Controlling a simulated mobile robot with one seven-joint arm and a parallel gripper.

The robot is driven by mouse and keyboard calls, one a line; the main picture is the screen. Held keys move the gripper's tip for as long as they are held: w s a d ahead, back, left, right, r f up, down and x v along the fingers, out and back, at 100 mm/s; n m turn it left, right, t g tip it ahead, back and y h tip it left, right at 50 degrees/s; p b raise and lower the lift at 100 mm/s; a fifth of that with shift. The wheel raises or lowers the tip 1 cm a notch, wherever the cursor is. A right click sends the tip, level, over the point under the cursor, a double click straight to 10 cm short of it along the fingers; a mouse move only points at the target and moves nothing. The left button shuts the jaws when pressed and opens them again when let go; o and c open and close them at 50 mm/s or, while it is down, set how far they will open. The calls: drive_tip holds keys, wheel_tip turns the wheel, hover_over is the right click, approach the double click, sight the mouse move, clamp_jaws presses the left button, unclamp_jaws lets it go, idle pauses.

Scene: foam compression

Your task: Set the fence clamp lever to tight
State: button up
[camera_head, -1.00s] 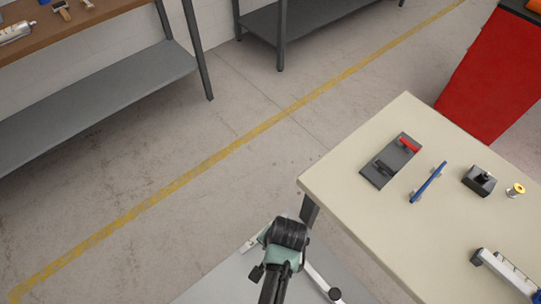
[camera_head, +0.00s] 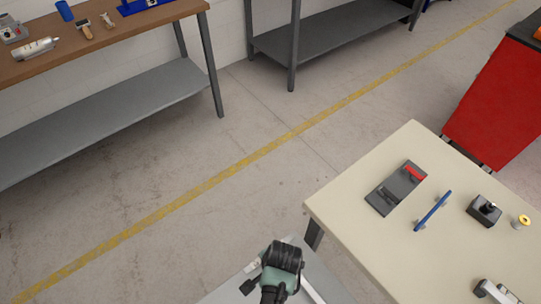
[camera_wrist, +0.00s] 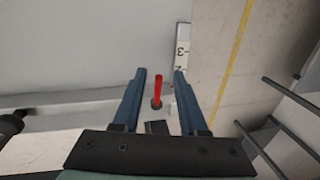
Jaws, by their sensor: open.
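The fence clamp lever is a red handle (camera_wrist: 158,88) on a small dark pivot, seen in the wrist view. It points up the picture, between my gripper's fingers. My gripper (camera_wrist: 160,74) is open, with one blue-grey finger on each side of the lever and a gap on both sides. No contact shows. A pale bar, likely the fence (camera_wrist: 65,99), runs across behind the left finger. In the head view my gripper end (camera_head: 282,258) is above a light grey surface (camera_head: 225,292); the lever and fingertips are hidden there.
A scale strip (camera_wrist: 182,42) marked 3 lies near the right fingertip. A beige table (camera_head: 345,220) on the right bears a dark plate with a red part (camera_head: 397,188), a blue handle (camera_head: 433,211) and a black box (camera_head: 484,210). Open floor lies ahead.

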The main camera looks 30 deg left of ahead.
drive_tip(key=shift+r, duration=0.1)
wheel_tip(320, 180, up, 13)
drive_tip(key=s+d, duration=0.1)
drive_tip(key=d, duration=0.1)
drive_tip(key=shift+d+f+p, duration=0.15)
drive_tip(key=shift+f+p, duration=0.05)
drive_tip(key=shift+p, duration=0.2)
idle(0.3)
